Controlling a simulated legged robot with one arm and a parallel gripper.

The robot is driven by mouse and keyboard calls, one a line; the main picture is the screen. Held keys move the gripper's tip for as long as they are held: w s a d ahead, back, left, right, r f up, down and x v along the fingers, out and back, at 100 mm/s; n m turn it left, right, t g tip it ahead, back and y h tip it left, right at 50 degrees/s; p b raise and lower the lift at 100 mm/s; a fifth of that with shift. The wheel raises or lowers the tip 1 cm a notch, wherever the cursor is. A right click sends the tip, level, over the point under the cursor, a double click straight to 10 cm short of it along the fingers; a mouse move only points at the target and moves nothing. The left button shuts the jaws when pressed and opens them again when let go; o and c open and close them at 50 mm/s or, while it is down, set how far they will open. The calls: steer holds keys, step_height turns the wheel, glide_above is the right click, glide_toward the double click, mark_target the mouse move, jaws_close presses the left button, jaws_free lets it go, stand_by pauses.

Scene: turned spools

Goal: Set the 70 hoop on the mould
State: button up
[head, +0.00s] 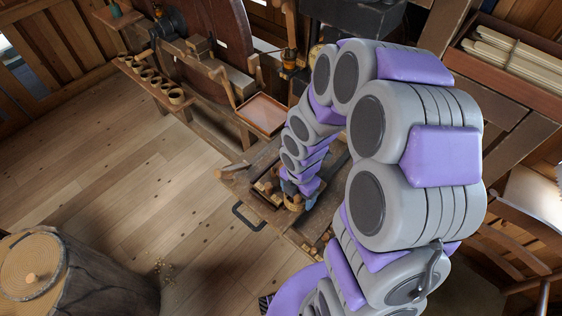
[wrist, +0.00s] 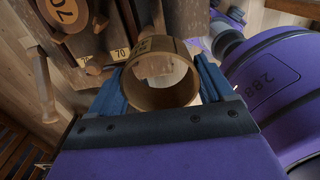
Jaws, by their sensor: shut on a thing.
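The hoop (wrist: 165,44) is a tan wooden ring, seen open end on in the wrist view. My gripper (wrist: 160,76) is shut on it, with a blue finger against each side. In the head view my gripper (head: 299,190) is low over the wooden bench, and a small tan piece, apparently the hoop (head: 294,206), shows below it. In the wrist view a round wooden piece marked 70 (wrist: 68,12) stands at the upper left, beyond the hoop and apart from it. It may be the mould.
The bench (head: 237,180) holds small wooden pieces and has a black handle (head: 247,218). A stump (head: 90,285) stands at lower left. A shelf (head: 128,66) with several small round pieces and a shallow tray (head: 262,113) are behind.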

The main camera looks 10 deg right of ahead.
steer(key=w, duration=0.4)
steer(key=w+f, duration=0.1)
steer(key=w, duration=0.8)
steer(key=shift+f+p, duration=0.15)
steer(key=shift+p, duration=0.15)
steer(key=shift+w+d, duration=0.1)
steer(key=shift+w, duration=0.3)
step_height(320, 180, down, 3)
steer(key=shift+d+f, duration=0.1)
steer(key=shift+f, duration=0.2)
steer(key=shift+f, duration=0.15)
steer(key=o, duration=0.6)
steer(key=shift+w+f, duration=0.1)
steer(key=shift+c, duration=0.2)
steer(key=o, duration=0.3)
